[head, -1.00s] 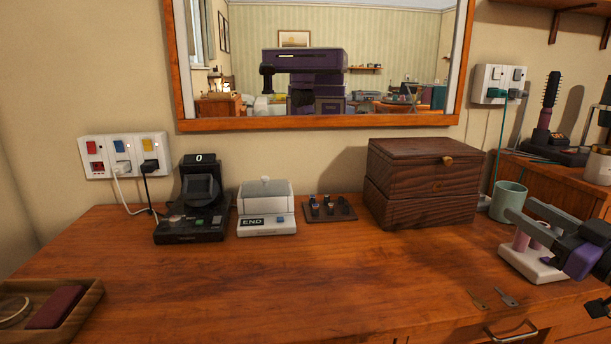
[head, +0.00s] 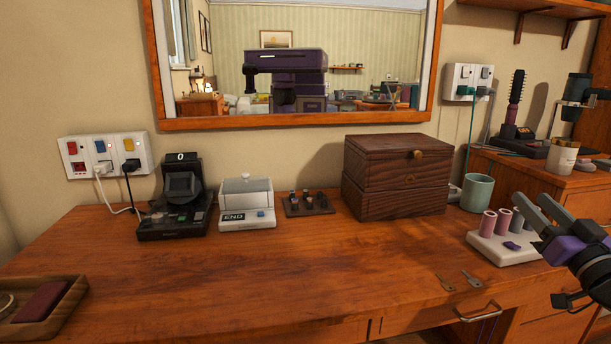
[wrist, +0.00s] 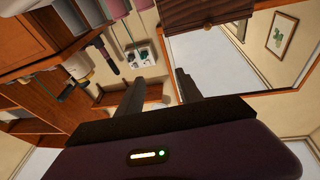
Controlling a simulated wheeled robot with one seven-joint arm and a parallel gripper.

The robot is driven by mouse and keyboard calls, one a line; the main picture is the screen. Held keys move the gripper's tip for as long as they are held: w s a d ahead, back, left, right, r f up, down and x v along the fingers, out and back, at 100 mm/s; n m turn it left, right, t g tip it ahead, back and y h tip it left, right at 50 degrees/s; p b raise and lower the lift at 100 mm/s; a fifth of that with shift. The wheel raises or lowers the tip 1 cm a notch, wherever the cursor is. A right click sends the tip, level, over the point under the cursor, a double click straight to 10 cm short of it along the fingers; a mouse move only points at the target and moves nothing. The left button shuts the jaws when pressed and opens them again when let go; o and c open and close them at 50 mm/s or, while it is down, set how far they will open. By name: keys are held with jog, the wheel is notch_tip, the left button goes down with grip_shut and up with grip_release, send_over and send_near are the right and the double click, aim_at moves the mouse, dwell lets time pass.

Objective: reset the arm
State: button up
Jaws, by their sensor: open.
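My gripper (head: 541,214) is at the right of the head view, above the right end of the wooden dresser top (head: 290,275). Its two grey fingers point up and to the left, with a gap between them and nothing held. In the wrist view my gripper (wrist: 160,80) also shows open and empty, with the wall sockets, mirror and shelves beyond it. A white stand with pink and grey rollers (head: 490,240) is just left of and behind the fingers. Whether they touch it I cannot tell.
A dark wooden box (head: 395,185) and a green cup (head: 477,192) stand behind. Two small keys (head: 458,282) lie near the front edge above a drawer handle. A black device (head: 180,205) and a white END box (head: 246,205) stand left. The middle of the top is clear.

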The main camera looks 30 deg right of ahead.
jog(key=s+a+f+m+g, duration=0.1)
jog(key=s+a+f, duration=0.1)
jog(key=a+f, duration=0.8)
jog(key=s+a+f+g, duration=0.1)
jog(key=s+a+f, duration=0.2)
jog(key=a+f, duration=0.65)
jog(key=s+a+f+n+g+y, duration=0.1)
jog(key=s+a+f+n+y, duration=0.15)
jog(key=s+a, duration=0.45)
jog(key=s+a+f+n+y, duration=0.2)
jog(key=s+a+f+y, duration=0.15)
jog(key=a, duration=0.55)
jog(key=s+a+f+n+g+y, duration=0.1)
jog(key=s+a+f+n+y, duration=0.2)
jog(key=s+a, duration=0.5)
notch_tip(320, 180, up, 26)
jog(key=w+p, duration=0.1)
jog(key=p, duration=2.4)
jog(key=shift+w+a+y, duration=0.3)
jog(key=shift+w+y, duration=0.05)
jog(key=shift+y, duration=0.05)
